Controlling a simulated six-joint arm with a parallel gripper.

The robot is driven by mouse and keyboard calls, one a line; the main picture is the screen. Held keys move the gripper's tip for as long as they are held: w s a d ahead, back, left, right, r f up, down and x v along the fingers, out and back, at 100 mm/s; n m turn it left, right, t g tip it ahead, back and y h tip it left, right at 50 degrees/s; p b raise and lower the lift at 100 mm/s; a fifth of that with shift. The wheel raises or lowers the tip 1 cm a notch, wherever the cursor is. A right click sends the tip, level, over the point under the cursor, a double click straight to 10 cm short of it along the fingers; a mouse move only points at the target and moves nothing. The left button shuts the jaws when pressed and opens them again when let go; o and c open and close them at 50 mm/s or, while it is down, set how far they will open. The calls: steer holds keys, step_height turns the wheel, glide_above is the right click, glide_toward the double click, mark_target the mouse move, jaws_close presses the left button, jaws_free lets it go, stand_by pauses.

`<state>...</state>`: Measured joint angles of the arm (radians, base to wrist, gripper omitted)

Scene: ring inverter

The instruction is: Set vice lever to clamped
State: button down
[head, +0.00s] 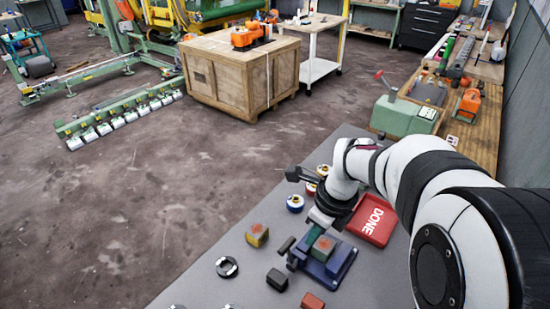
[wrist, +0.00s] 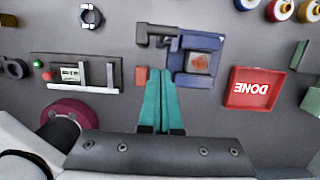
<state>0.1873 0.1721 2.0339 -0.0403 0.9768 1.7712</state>
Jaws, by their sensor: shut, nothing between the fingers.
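The blue vice (head: 343,262) stands on the grey table, and it also shows in the wrist view (wrist: 196,76). A block with a reddish patch on top (head: 323,244) sits in the vice, seen from above in the wrist view (wrist: 199,63). The dark vice lever (wrist: 156,33) sticks out from one side of the vice, and its dark end (head: 287,245) shows in the head view. My gripper (wrist: 160,72) has its teal fingers together and empty, with the tips by the vice's lever-side corner. Whether they touch it I cannot tell.
A red DONE tray (head: 372,222) lies beside the vice, and a small red block (wrist: 142,75) is close to my fingertips. Round coloured pieces (head: 295,203) stand behind.

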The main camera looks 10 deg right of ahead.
mark_target(291, 256)
steer(key=w+a+f, duration=0.1)
steer(key=f, duration=0.1)
steer(key=w+a+f, duration=0.1)
steer(key=f, duration=0.1)
steer(key=w+a+f, duration=0.1)
steer(key=f, duration=0.1)
steer(key=shift+f, duration=0.15)
steer(key=shift+w+a+g+h, duration=0.25)
steer(key=shift+g+h, duration=0.05)
